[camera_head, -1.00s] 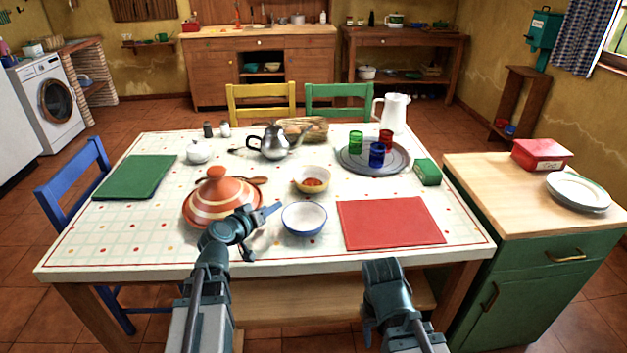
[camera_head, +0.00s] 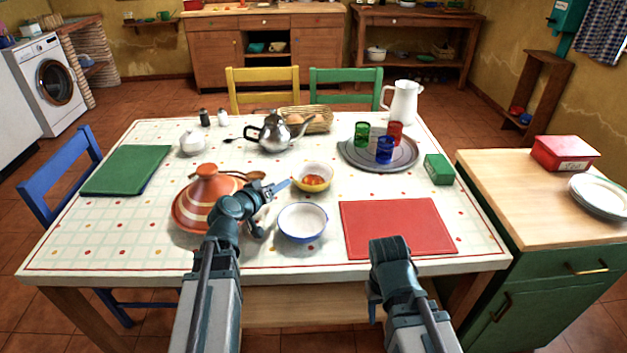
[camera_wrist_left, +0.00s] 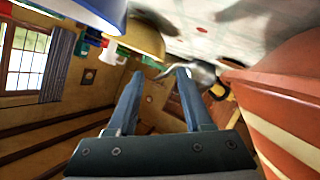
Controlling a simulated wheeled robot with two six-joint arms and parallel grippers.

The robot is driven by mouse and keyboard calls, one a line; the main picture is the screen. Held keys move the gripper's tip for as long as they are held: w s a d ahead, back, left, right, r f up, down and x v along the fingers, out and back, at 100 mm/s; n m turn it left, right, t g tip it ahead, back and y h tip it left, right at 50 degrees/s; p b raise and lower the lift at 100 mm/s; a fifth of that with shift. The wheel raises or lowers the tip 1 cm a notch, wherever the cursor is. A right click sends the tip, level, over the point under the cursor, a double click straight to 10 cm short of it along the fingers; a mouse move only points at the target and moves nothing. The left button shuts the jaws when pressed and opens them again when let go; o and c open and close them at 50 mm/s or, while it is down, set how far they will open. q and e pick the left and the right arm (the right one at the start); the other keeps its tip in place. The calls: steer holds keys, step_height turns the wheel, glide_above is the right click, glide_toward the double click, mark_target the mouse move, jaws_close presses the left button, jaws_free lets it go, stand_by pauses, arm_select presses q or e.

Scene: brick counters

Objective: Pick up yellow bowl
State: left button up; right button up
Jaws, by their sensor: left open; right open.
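The yellow bowl (camera_head: 320,187) is pale inside with something orange-red in it. It stands upright on the table, right of the tagine and behind a white bowl with a blue rim. My left gripper (camera_head: 282,187) is open and empty, just left of the yellow bowl and not around it. In the left wrist view the two fingers (camera_wrist_left: 155,72) are spread, and the yellow bowl (camera_wrist_left: 146,38) shows beyond them at the top. My right gripper (camera_head: 390,250) is at the table's front edge; its fingers are hard to make out.
The blue-rimmed bowl (camera_head: 302,222) and striped orange tagine (camera_head: 192,210) stand close to my left gripper. A steel teapot (camera_head: 272,136) is behind. A red mat (camera_head: 398,228) lies right, with a tray (camera_head: 352,156) of coloured glasses behind it. The left wrist view shows the tagine (camera_wrist_left: 285,95) close by.

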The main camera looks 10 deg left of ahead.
mark_target(295, 175)
arm_select(q)
steer(key=b+x, duration=0.2)
steer(key=x, duration=0.6)
steer(key=shift+w+b, duration=0.15)
steer(key=shift+b, duration=0.2)
steer(key=shift+b+x, duration=0.8)
steer(key=shift+x, duration=1.85)
steer(key=shift+r, duration=0.15)
jaws_close()
